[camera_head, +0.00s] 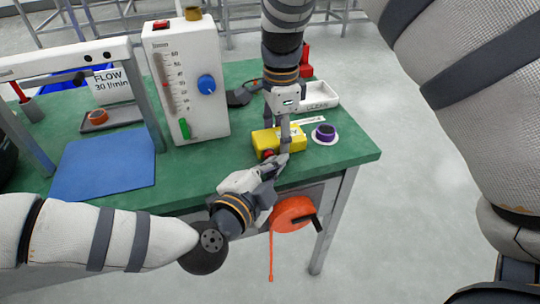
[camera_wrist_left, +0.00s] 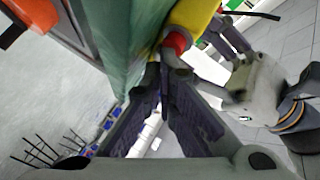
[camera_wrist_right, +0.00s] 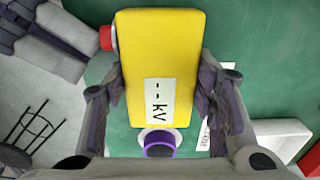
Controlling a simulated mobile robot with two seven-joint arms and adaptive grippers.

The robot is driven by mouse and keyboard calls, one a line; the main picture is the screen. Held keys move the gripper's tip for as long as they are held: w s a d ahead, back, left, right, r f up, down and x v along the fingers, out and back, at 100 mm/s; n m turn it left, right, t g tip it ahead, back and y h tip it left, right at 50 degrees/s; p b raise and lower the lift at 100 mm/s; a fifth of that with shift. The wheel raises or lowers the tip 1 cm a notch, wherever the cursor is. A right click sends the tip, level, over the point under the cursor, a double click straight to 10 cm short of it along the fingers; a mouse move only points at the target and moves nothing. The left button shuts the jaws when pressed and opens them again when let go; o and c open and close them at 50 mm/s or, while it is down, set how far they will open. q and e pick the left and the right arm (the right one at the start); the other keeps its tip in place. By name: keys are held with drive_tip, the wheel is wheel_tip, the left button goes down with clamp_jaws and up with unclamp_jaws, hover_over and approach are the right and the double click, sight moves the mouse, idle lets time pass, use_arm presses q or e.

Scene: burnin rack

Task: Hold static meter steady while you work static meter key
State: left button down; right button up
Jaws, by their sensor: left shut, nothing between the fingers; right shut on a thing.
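The yellow static meter (camera_head: 291,133) lies on the green table near its front edge. My right gripper (camera_head: 285,140) comes down from above and is shut on it. In the right wrist view the meter (camera_wrist_right: 162,50) sits between both fingers (camera_wrist_right: 155,90), with a pale display (camera_wrist_right: 160,101) reading "-- kV". The red static meter key (camera_wrist_right: 107,38) sticks out of its side; it also shows in the left wrist view (camera_wrist_left: 176,41). My left gripper (camera_head: 272,163) is shut and empty, with its tips close beside the key. I cannot tell whether they touch it.
A purple-topped round thing on a white disc (camera_head: 325,134) and a white tray (camera_head: 322,96) stand right of the meter. A flow meter with a blue knob (camera_head: 187,100) stands left, beside a blue mat (camera_head: 105,165). An orange reel (camera_head: 292,213) hangs at the table's front.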

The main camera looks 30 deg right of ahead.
use_arm(q)
drive_tip(key=shift+w+d, duration=0.1)
drive_tip(key=shift+w, duration=0.4)
idle(0.4)
drive_tip(key=shift+s, duration=0.15)
use_arm(e)
drive_tip(key=shift+s, duration=0.1)
use_arm(q)
drive_tip(key=shift+s+a, duration=0.25)
drive_tip(key=shift+s, duration=0.6)
drive_tip(key=s, duration=0.2)
drive_tip(key=s+a, duration=0.1)
drive_tip(key=s, duration=0.2)
drive_tip(key=shift+a, duration=0.1)
use_arm(e)
drive_tip(key=o, duration=1.3)
